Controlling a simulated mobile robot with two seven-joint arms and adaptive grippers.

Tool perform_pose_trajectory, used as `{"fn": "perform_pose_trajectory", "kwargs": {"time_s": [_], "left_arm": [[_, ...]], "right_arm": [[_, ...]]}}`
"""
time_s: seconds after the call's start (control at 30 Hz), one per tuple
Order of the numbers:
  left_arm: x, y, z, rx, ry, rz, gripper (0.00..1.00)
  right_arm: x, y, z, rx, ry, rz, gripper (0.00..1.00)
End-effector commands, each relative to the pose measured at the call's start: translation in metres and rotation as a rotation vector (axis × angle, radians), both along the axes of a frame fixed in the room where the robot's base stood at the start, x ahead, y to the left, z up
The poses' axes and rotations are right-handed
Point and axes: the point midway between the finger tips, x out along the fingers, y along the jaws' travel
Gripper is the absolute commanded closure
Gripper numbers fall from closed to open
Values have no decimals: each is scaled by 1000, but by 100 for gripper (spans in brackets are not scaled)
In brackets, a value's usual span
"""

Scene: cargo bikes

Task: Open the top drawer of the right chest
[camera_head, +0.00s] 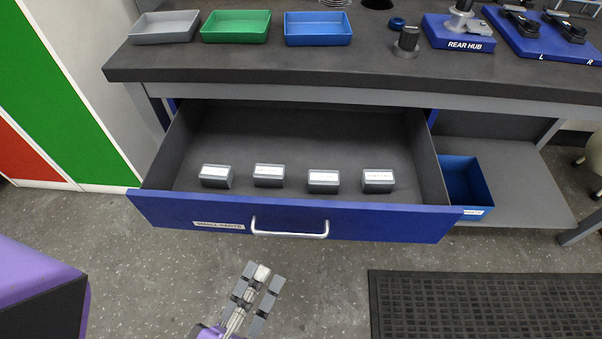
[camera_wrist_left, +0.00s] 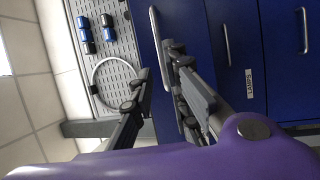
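A wide blue drawer (camera_head: 350,222) labelled "SMALL PARTS" stands pulled out from under the workbench. Its silver bar handle (camera_head: 290,234) is on the front. Several small labelled boxes (camera_head: 268,176) stand in a row inside. My left gripper (camera_head: 262,278) is below and in front of the handle, apart from it in the head view. In the left wrist view its fingers (camera_wrist_left: 158,78) are spread with nothing held between them. A silver handle (camera_wrist_left: 154,35) on a blue front lies beyond them. More blue drawer fronts (camera_wrist_left: 280,60) show there, one labelled "LAMPS". My right gripper is not in view.
The dark benchtop (camera_head: 340,66) carries grey, green and blue trays (camera_head: 235,27) and a "REAR HUB" stand (camera_head: 460,36). A blue bin (camera_head: 466,185) sits on the lower shelf at right. A black mat (camera_head: 480,305) lies on the floor. A pegboard (camera_wrist_left: 105,60) shows in the wrist view.

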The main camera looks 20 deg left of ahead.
Motion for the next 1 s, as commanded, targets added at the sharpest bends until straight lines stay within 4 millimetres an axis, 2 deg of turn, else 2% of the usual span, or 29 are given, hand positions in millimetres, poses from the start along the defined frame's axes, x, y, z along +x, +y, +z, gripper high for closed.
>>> {"fn": "perform_pose_trajectory", "kwargs": {"time_s": [0.1, 0.3, 0.87, 1.0], "left_arm": [[-21, 2, -4, 1, 5, -1, 85], [-37, 5, -6, 0, 1, 0, 85], [-37, 4, -6, -1, 0, 0, 85], [-35, 2, -13, 38, 38, -7, 85]], "right_arm": [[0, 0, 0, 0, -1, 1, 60], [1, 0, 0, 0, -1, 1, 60], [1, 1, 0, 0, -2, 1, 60], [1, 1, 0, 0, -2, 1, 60]]}}
